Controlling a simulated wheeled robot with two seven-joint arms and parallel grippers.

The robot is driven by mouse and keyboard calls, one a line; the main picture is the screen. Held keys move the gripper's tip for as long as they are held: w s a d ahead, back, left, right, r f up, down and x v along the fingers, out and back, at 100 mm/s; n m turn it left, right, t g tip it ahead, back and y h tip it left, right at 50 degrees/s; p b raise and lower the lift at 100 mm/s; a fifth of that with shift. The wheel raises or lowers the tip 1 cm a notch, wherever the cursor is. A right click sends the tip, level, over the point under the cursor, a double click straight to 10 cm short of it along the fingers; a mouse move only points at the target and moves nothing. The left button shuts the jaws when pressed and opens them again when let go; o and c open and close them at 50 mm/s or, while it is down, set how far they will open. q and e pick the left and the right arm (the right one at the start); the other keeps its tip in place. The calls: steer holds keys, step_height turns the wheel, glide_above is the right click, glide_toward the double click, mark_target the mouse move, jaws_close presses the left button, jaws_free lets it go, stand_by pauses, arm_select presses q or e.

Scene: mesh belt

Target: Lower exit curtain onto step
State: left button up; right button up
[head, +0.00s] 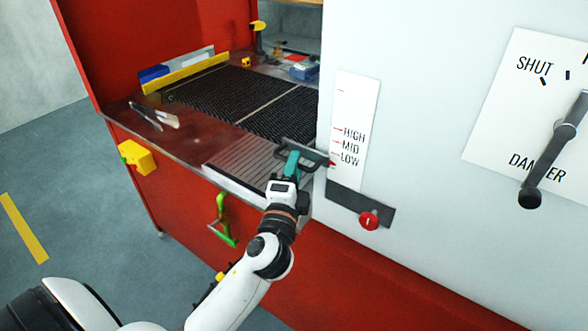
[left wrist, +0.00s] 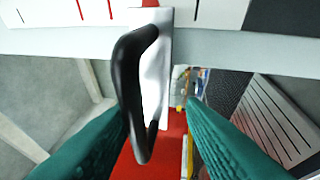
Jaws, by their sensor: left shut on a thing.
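My left gripper (head: 297,158) has teal fingers and is at the right end of the belt opening, beside the white panel. In the left wrist view its fingers (left wrist: 158,112) stand on either side of a black bow handle (left wrist: 135,95) on a silver plate (left wrist: 158,75); it is shut on this handle. In the head view a dark bar (head: 318,160) shows at the gripper. A white scale card (head: 352,120) reads HIGH, MID, LOW with red marks. A small red spot by the bar is near LOW; its exact level is unclear. My right gripper is not in view.
A grey ribbed plate (head: 240,162) lies before the black mesh belt (head: 250,95). Tongs (head: 145,116) lie on the red-brown ledge. A red knob (head: 369,220) and a black lever (head: 553,150) on a SHUT/DANGER plate are to the right. A green handle (head: 222,220) hangs below.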

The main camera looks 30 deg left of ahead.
arm_select(q)
steer(key=shift+f, duration=0.65)
steer(key=shift+o, duration=1.3)
steer(key=shift+r, duration=0.1)
steer(key=b+v, duration=0.3)
steer(key=v, duration=1)
steer(key=shift+s+d+r+b, duration=0.15)
steer(key=shift+s+r+b, duration=0.1)
steer(key=shift+r+b, duration=0.05)
steer(key=shift+f, duration=0.1)
